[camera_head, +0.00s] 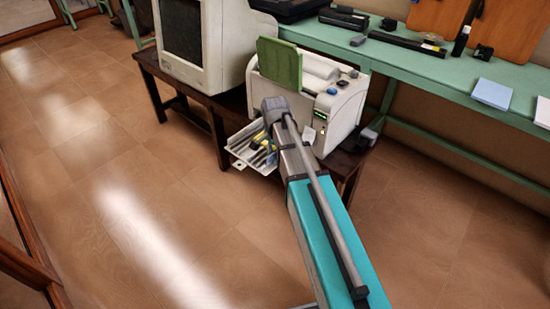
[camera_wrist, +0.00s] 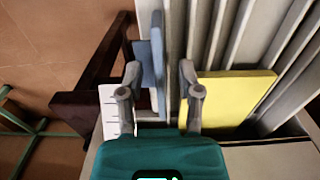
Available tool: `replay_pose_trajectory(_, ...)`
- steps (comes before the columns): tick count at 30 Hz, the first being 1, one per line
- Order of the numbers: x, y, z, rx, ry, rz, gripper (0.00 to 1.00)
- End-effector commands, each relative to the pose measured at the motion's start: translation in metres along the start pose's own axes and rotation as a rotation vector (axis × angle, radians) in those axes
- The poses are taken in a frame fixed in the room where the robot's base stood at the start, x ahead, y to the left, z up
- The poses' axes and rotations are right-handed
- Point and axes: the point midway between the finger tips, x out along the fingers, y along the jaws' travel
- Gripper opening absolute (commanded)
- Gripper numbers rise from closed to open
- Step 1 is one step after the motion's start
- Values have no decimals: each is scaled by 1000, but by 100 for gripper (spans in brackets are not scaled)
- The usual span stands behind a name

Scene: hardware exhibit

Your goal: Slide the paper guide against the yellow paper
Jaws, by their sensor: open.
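In the wrist view, my gripper (camera_wrist: 160,69) is open, with one finger on each side of a blue upright piece (camera_wrist: 157,48) that looks like the paper guide. I cannot tell whether either finger touches it. The yellow paper (camera_wrist: 232,100) lies on the grey ribbed tray (camera_wrist: 228,35), just right of the right finger. A gap shows between the blue piece and the paper. In the head view, the white printer (camera_head: 331,108) stands on a dark table with its tray (camera_head: 238,143) sticking out; my arm hides much of the tray and the gripper's fingers.
A white card with dark marks (camera_wrist: 111,113) is beside the left finger. A computer monitor (camera_head: 215,45) stands left of the printer, on the dark wooden table (camera_head: 218,101). A green bench (camera_head: 440,70) with several tools is behind. The floor in front is clear.

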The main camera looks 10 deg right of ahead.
Motion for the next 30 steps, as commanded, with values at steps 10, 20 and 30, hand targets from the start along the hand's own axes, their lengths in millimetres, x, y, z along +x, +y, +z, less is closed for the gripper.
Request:
replay_pose_trajectory(10, 8, 0, 0, 0, 0, 0, 46)
replay_pose_trajectory(20, 8, 0, 0, 0, 0, 0, 27)
replay_pose_trajectory(30, 8, 0, 0, -1, 0, 0, 0)
